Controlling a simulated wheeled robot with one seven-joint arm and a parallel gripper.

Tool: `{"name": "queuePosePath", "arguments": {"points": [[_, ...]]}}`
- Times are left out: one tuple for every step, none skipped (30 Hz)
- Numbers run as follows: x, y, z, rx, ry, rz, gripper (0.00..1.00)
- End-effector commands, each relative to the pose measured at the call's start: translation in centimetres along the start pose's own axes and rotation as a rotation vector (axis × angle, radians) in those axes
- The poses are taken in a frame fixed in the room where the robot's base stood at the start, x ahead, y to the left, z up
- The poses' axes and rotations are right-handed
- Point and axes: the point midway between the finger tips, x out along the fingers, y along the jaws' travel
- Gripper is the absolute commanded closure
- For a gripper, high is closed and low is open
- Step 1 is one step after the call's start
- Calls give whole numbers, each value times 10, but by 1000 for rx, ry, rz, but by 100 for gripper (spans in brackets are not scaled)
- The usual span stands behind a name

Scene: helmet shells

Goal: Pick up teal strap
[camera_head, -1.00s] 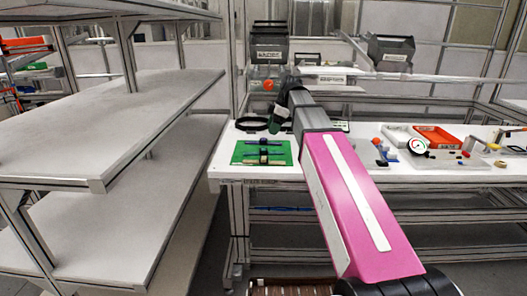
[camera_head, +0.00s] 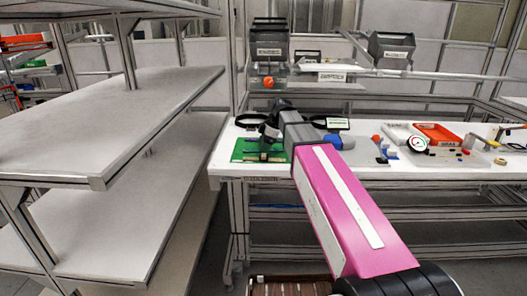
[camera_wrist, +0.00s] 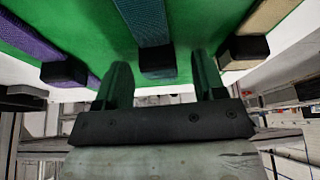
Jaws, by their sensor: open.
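The teal strap (camera_wrist: 147,22) lies on the green mat (camera_wrist: 70,32) in the wrist view, at top middle. Its black end piece (camera_wrist: 157,64) is between the lines of my two fingers. A purple strap (camera_wrist: 33,42) lies to its left and a tan strap (camera_wrist: 262,22) to its right. My gripper (camera_wrist: 162,80) is open, its fingers spread either side of the teal strap's end, with nothing held. Whether the fingers touch the mat is unclear. In the head view my gripper (camera_head: 268,140) is over the green mat (camera_head: 240,152) and hides most of the straps.
The mat lies at the left end of a white table (camera_head: 225,170). Black rings lie behind it. Right of my arm are a gauge (camera_head: 417,144), an orange tray (camera_head: 437,134) and small parts. Grey shelves (camera_head: 110,120) stand to the left.

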Motion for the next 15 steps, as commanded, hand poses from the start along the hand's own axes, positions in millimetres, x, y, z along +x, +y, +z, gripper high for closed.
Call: {"name": "queuePosePath", "arguments": {"points": [[1,0,0,0,0,0,36],[1,0,0,0,0,0,36],[0,0,0,0,0,0,36],[0,0,0,0,0,0,36],[0,0,0,0,0,0,36],[0,0,0,0,0,0,43],[0,0,0,0,0,0,52],[0,0,0,0,0,0,62],[0,0,0,0,0,0,75],[0,0,0,0,0,0,85],[0,0,0,0,0,0,90],[0,0,0,0,0,0,90],[0,0,0,0,0,0,90],[0,0,0,0,0,0,90],[0,0,0,0,0,0,90]]}}
